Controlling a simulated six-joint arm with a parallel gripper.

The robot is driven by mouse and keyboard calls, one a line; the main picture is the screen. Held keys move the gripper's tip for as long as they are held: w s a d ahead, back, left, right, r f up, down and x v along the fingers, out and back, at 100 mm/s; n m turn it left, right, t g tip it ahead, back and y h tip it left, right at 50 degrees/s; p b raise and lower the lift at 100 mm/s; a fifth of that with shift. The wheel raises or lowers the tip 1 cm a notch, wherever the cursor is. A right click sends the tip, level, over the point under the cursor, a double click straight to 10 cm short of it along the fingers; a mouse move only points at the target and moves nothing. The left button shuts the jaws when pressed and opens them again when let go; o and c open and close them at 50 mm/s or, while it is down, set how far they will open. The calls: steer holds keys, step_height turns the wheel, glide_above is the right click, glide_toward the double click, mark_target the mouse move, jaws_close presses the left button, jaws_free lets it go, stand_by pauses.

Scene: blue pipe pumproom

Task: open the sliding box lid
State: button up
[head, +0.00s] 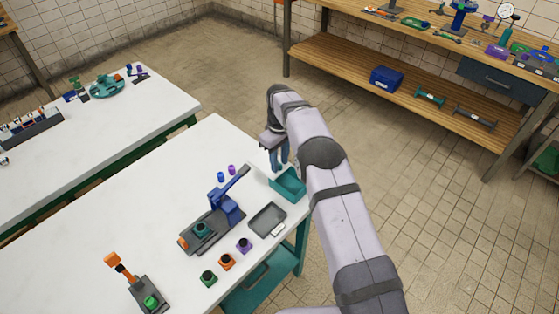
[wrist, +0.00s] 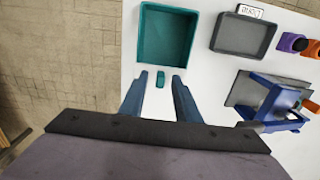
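A teal box (head: 289,184) sits at the far right corner of the white table. The wrist view shows this teal box (wrist: 194,40) from above, with a raised rim around a recessed teal face. I cannot tell whether that face is a lid or the box floor. A small teal block (wrist: 161,77), perhaps a handle, is just below the box's near rim. My gripper (wrist: 158,88) is open, its two blue fingers apart on either side of the small block. In the head view my gripper (head: 279,160) is just behind the box, partly hidden by my arm.
A grey tray (head: 267,219) lies beside the box. A blue lever press (head: 212,218), several small coloured pots and an orange-handled device (head: 140,285) stand on the same table. Clear floor lies beyond the table edge near the box.

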steer(key=shift+r, duration=0.1)
step_height(320, 180, up, 7)
steer(key=shift+b, duration=0.9)
steer(key=shift+r, duration=0.1)
steer(key=shift+d, duration=0.1)
steer(key=shift+s+d+r, duration=0.15)
steer(key=shift+r, duration=0.1)
steer(key=s+d+r+m, duration=0.3)
steer(key=s+d+m, duration=0.3)
steer(key=s, duration=0.7)
steer(key=s+d+f+m, duration=0.1)
steer(key=s+d+f, duration=0.1)
steer(key=s, duration=0.9)
steer(key=s+d+f+m, duration=0.2)
steer(key=s+d, duration=0.1)
steer(key=s, duration=0.8)
steer(key=shift+d, duration=0.15)
